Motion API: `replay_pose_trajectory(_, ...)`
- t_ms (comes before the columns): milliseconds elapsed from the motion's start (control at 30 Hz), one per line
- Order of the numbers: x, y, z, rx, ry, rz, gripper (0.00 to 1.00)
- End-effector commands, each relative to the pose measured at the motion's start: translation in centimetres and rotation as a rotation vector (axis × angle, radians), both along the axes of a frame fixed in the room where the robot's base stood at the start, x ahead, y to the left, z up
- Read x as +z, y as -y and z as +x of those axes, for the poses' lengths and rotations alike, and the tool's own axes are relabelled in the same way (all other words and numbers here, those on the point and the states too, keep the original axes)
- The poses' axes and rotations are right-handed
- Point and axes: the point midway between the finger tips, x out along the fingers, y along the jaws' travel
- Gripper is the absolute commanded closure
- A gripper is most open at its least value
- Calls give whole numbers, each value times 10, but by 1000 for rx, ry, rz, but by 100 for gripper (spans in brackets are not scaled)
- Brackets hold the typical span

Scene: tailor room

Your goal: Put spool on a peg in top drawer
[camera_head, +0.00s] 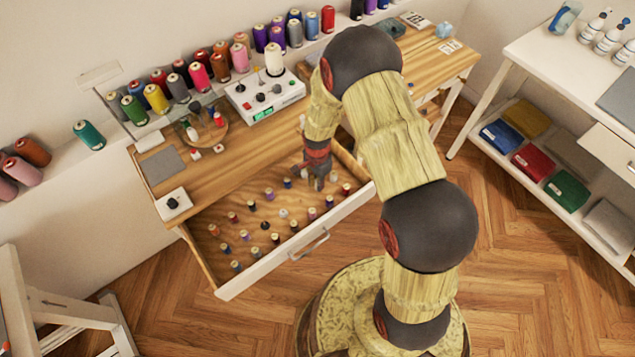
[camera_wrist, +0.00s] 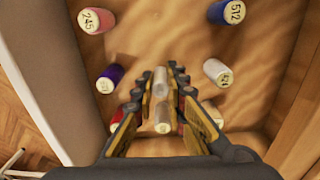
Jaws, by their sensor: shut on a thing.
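The top drawer (camera_head: 228,286) is pulled out of the wooden desk, with small labelled spools standing in rows on its floor. My gripper (camera_head: 319,184) is low over the back right part of the drawer. In the wrist view my gripper (camera_wrist: 161,92) has its fingers on both sides of a pale, whitish spool (camera_wrist: 162,114) and is shut on it. A pale grey upright piece shows just beyond it; I cannot tell whether it is a peg or part of the spool. Around the fingers stand a pink spool (camera_wrist: 97,20), a blue spool (camera_wrist: 231,12), a purple spool (camera_wrist: 110,77) and a white spool (camera_wrist: 216,72).
The drawer's side wall (camera_wrist: 296,110) is close on the right in the wrist view. A control box (camera_head: 263,95) and large thread cones (camera_head: 157,98) stand on and behind the desk (camera_head: 222,172). A white shelf unit (camera_head: 575,90) is at right.

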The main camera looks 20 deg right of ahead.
Motion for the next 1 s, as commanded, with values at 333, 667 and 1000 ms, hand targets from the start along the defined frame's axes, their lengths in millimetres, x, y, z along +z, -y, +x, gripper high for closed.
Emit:
replay_pose_trajectory(333,-10,0,0,0,0,0,94)
replay_pose_trajectory(667,-13,0,0,0,0,0,76)
replay_pose_trajectory(1000,-13,0,0,0,0,0,65)
